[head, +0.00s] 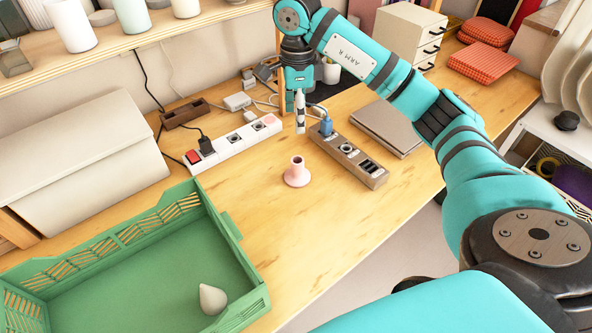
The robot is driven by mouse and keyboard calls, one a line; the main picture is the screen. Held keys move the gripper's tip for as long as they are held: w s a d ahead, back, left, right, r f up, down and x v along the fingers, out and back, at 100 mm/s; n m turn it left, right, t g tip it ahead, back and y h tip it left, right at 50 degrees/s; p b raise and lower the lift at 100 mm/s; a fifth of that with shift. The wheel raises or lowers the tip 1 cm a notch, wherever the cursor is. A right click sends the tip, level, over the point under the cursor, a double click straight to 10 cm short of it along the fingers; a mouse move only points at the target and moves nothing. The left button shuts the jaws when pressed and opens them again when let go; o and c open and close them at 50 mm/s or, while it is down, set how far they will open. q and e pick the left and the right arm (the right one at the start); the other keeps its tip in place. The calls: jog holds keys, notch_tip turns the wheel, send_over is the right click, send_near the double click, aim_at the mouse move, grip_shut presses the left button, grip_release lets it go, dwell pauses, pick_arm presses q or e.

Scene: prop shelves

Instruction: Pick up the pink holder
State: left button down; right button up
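The pink holder (297,176) stands upright on the wooden table, with a wide round base and a narrow neck with a dark opening at the top. My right gripper (300,125) points down and appears just above and behind the holder in the picture, with a visible gap between its fingertips and the holder's top. The fingers are seen nearly edge-on, so their opening is unclear. The holder is not touched by anything. My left gripper is out of view.
A white power strip (232,146) lies left of the holder and a brown socket strip (345,156) with a blue plug lies right. A green crate (236,226) with a grey cone-shaped object (212,299) is at front left. A grey laptop-like slab (388,126) lies further right. The table in front of the holder is clear.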

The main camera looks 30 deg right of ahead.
jog(key=p, duration=0.1)
send_near(298, 165)
jog(key=f, duration=0.2)
jog(key=w+f, duration=0.1)
jog(key=f, duration=0.2)
jog(key=shift+w+d+f, duration=0.3)
jog(key=shift+d, duration=0.05)
jog(key=shift+f, duration=0.5)
notch_tip(298, 165, down, 4)
jog(key=shift+f+p, duration=0.2)
jog(key=shift+p, duration=0.55)
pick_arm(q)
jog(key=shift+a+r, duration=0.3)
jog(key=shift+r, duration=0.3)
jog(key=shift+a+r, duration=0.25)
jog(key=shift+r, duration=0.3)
pick_arm(e)
jog(key=shift+d+f, duration=0.1)
jog(key=shift+f, duration=0.35)
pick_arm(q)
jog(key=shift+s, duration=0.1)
pick_arm(e)
grip_shut()
